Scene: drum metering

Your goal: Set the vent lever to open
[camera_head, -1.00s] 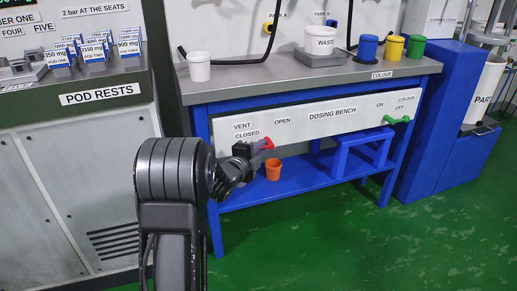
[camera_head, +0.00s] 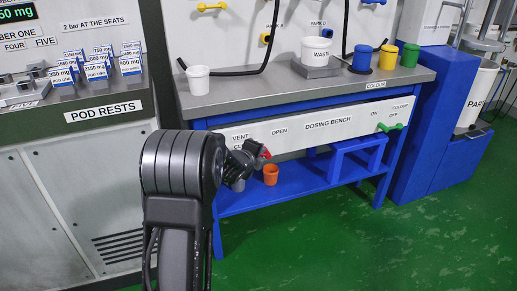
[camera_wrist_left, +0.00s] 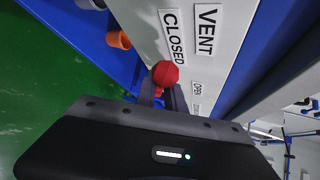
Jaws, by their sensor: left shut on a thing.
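The vent lever has a red handle (camera_head: 265,152) on the white front panel of the dosing bench, below and left of the OPEN label (camera_head: 279,131). My left gripper (camera_head: 250,151) is at the lever and hides part of it, along with most of the CLOSED label. In the left wrist view the red knob (camera_wrist_left: 165,73) shows at the fingers of my left gripper (camera_wrist_left: 160,95), which is shut on the lever. The CLOSED label (camera_wrist_left: 173,38) and VENT label (camera_wrist_left: 207,30) are beside it. The lever's exact angle is hard to tell. My right gripper is not in view.
An orange cup (camera_head: 271,174) stands on the blue lower shelf (camera_head: 300,185), close below my left gripper. A green colour lever (camera_head: 389,127) is at the panel's right end. A white cup (camera_head: 198,80) and a waste tub (camera_head: 316,50) stand on the bench top.

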